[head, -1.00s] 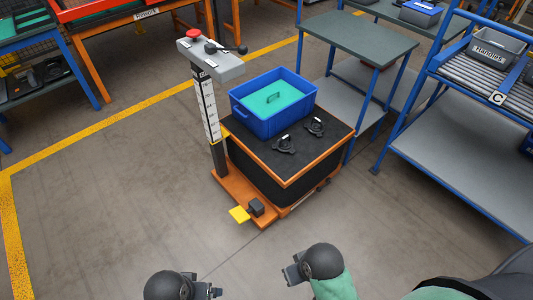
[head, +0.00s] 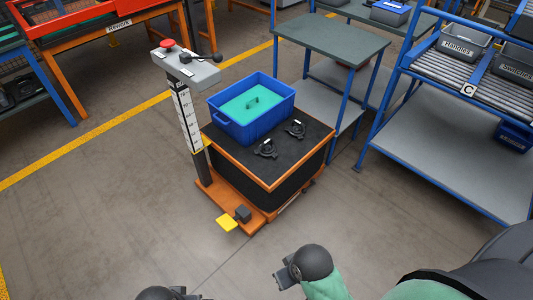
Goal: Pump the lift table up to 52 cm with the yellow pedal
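The lift table (head: 272,183) has an orange frame and a black top and stands ahead of me on the floor. Its yellow pedal (head: 228,222) sticks out low at the front left of its base. A white scale (head: 187,118) runs up the mast at its left; its figures are too small to read. My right gripper (head: 281,278) is in front of the pedal and to its right, apart from the table; its finger gap is not clear. My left gripper (head: 192,297) is mostly cut off at the bottom edge.
A blue crate (head: 249,124) with a teal insert and two black parts (head: 266,149) are on the table top. A grey control head (head: 187,70) with a red button tops the mast. A green-topped bench (head: 334,38) and blue rack (head: 446,142) stand right. Floor left is clear.

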